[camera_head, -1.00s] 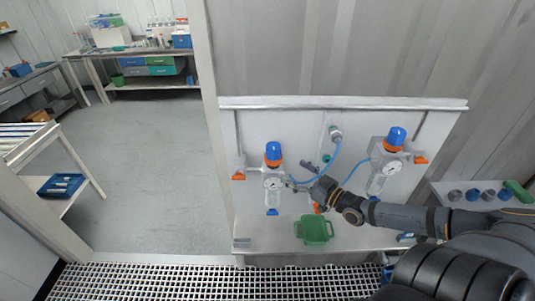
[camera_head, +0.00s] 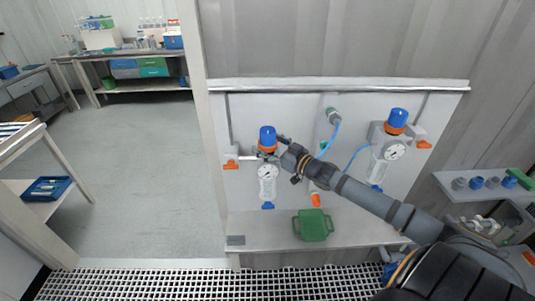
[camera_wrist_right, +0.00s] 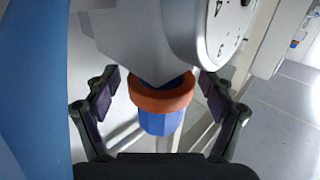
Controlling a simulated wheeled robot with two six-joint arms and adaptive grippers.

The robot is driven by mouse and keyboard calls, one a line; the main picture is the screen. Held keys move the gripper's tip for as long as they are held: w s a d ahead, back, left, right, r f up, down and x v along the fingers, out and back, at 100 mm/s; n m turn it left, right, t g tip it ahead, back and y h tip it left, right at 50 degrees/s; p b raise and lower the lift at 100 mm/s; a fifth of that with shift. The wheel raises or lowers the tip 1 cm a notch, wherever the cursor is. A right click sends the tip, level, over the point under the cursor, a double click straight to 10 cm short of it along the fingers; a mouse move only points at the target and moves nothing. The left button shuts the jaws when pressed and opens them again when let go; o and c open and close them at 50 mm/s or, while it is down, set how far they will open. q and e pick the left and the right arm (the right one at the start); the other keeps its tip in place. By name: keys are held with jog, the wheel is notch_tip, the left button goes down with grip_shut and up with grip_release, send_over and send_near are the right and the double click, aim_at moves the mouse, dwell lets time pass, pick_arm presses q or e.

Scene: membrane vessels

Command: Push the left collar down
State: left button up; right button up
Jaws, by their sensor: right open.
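The left vessel (camera_head: 268,185) hangs on the white panel, with a round gauge, a blue cap (camera_head: 267,136) and an orange collar (camera_head: 267,150) below the cap. My right gripper (camera_head: 277,152) is at collar height, at the right of the vessel's top. The right wrist view shows the vessel inverted, with the orange collar (camera_wrist_right: 163,97) and blue cap (camera_wrist_right: 160,122) between the fingers of my open right gripper (camera_wrist_right: 160,88). Gaps show between both finger pads and the collar. My left gripper is not in view.
The right vessel (camera_head: 385,160) with its blue cap stands further right. Blue hoses (camera_head: 331,140) run between the vessels. A shelf with small cups (camera_head: 477,183) is at the right.

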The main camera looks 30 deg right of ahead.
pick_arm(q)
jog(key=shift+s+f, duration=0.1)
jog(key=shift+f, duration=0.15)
pick_arm(e)
jog(key=shift+a+r, duration=0.1)
jog(key=c, duration=1.7)
jog(key=shift+f+b, duration=0.8)
jog(key=shift+f, duration=0.05)
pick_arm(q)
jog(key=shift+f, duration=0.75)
pick_arm(e)
jog(key=o, duration=1.6)
jog(key=shift+o, duration=0.5)
jog(key=shift+r, duration=0.1)
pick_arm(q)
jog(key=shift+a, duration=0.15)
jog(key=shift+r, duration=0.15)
pick_arm(e)
jog(key=shift+r, duration=0.15)
